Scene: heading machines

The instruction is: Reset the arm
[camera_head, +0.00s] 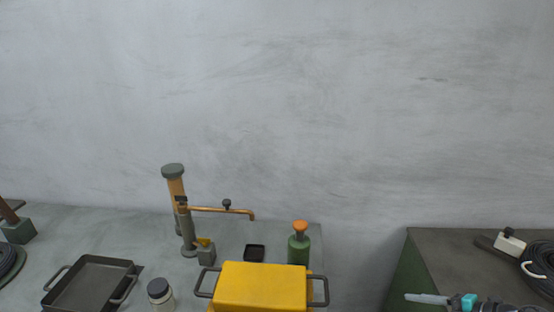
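At the bottom right edge, a slim pale-tipped object with a teal block (468,301) and dark parts is cut off by the frame.
A yellow box with dark handles (260,286) stands front centre. Near it are a dark tray (92,282), a jar (160,295), a green bottle (299,249) and an orange-and-grey stand (187,225). The dark-topped cabinet (450,255) holds a black cable coil (540,262).

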